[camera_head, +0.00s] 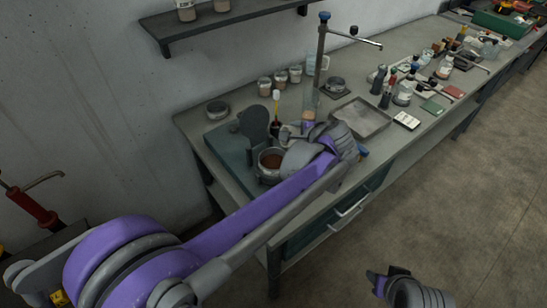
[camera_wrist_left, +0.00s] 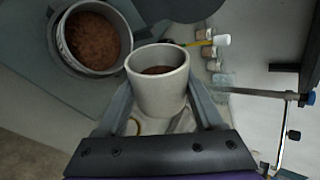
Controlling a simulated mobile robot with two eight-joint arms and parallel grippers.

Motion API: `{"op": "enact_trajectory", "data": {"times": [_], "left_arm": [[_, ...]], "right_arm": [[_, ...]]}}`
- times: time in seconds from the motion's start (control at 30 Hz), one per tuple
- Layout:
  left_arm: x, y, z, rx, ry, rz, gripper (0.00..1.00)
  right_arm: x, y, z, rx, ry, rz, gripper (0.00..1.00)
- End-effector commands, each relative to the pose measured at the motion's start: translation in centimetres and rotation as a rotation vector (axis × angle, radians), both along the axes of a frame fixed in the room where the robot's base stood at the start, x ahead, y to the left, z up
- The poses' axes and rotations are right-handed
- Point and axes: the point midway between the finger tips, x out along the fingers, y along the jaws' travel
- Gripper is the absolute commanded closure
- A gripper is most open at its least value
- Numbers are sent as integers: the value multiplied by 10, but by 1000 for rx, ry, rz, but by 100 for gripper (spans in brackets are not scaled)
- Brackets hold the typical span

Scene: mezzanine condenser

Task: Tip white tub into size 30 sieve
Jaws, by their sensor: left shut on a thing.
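My left gripper (camera_head: 292,134) is shut on a white tub (camera_wrist_left: 158,95), with one finger on each side of it in the left wrist view. The tub has some brown material inside and looks close to upright. In the head view the gripper mostly hides the tub. A round metal sieve (camera_wrist_left: 66,54) with brown granular material in it lies beside the tub, apart from it. The sieve also shows in the head view (camera_head: 268,174), just left of the gripper; no size mark is legible. My right gripper (camera_head: 383,278) is low at the right, away from the bench; its jaws are unclear.
A dark upright paddle-shaped thing (camera_head: 254,122) and a yellow-handled tool (camera_head: 276,108) stand behind the sieve. Another round pan (camera_head: 217,109) is at the back left. Several small tubs (camera_head: 280,78) line the wall. A shallow metal tray (camera_head: 360,118) and a tap (camera_head: 322,45) are to the right.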

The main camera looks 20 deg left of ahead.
Motion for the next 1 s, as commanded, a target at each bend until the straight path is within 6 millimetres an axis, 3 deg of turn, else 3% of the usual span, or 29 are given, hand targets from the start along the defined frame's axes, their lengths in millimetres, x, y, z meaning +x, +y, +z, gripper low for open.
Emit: {"op": "enact_trajectory", "data": {"times": [1.0], "left_arm": [[-6,8,5,-89,-68,1,88]], "right_arm": [[3,0,6,0,-5,0,52]]}}
